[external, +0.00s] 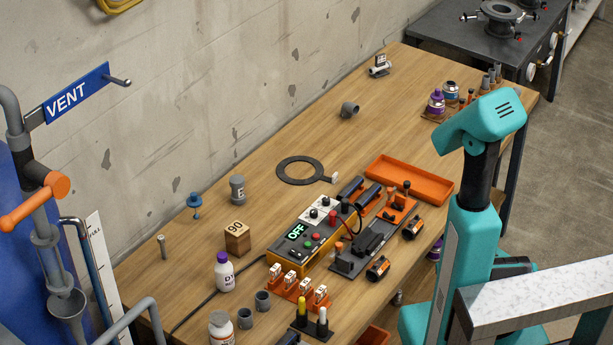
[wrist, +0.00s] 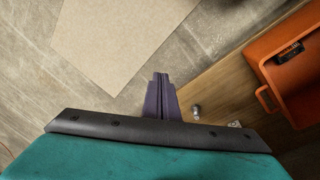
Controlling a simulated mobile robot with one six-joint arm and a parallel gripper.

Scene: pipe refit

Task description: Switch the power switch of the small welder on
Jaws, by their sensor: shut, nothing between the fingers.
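The small welder (external: 282,252) is a yellow box with a dark front panel and a pale panel of black knobs, in the middle of the bench in the external view. Its green display (external: 296,230) reads OFF. Red and green buttons and small controls show on it; which one is the power switch is too small to tell. My gripper (wrist: 160,78) shows in the wrist view with its dark fingers together and empty, above the floor and the bench edge. In the external view its fingers are not visible; my teal arm stands at the right, well away from the welder.
The wooden bench (external: 330,135) holds an orange tray (external: 410,180), a black ring (external: 300,168), a wooden block (external: 237,238) marked 90, and bottles. Orange racks and dark cylinders crowd the welder. An orange bin (wrist: 262,58) is at the right in the wrist view.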

